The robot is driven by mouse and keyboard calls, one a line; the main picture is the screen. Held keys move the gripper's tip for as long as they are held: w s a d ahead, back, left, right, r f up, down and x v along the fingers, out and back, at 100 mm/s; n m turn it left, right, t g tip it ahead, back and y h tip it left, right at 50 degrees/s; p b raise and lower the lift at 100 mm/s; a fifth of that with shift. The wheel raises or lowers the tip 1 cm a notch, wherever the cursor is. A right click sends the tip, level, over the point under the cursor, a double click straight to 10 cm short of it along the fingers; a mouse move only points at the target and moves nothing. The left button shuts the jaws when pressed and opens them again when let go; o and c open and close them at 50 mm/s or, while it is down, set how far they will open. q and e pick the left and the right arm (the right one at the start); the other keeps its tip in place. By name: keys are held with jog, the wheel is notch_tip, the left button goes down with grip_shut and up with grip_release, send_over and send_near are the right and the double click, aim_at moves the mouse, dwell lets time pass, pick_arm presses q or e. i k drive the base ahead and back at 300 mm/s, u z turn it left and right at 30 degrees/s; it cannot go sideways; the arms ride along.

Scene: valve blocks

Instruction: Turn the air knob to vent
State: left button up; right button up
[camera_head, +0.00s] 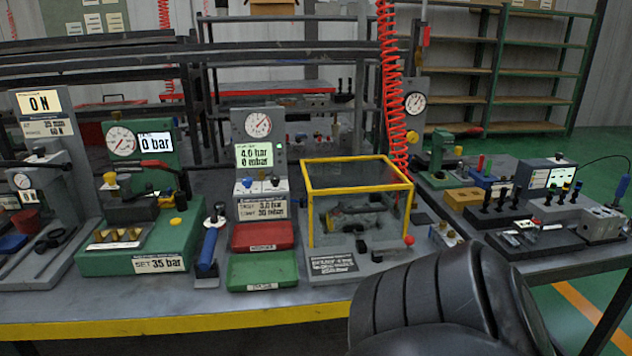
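A grey test panel (259,135) stands at the middle of the bench with a round dial gauge (258,124) on top. Its green display (254,155) reads 4.0 bar and 0 mbar. Below the display are two small knobs, a left knob (247,183) and a right knob (275,181), blue or dark. Their labels are too small to read, so I cannot tell which is the air knob or its setting. A black link of my arm fills the lower right. Neither gripper is in view.
A red tray (262,236) and a green tray (262,270) lie before the panel. A yellow-framed clear box (356,205) stands to its right, below a red coiled hose (391,90). A green 35 bar rig (135,258) and a blue-handled tool (209,245) stand to its left.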

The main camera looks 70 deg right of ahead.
aim_at(275, 180)
jog(key=u, duration=1.35)
jog(key=k, duration=0.1)
jog(key=z, duration=2.4)
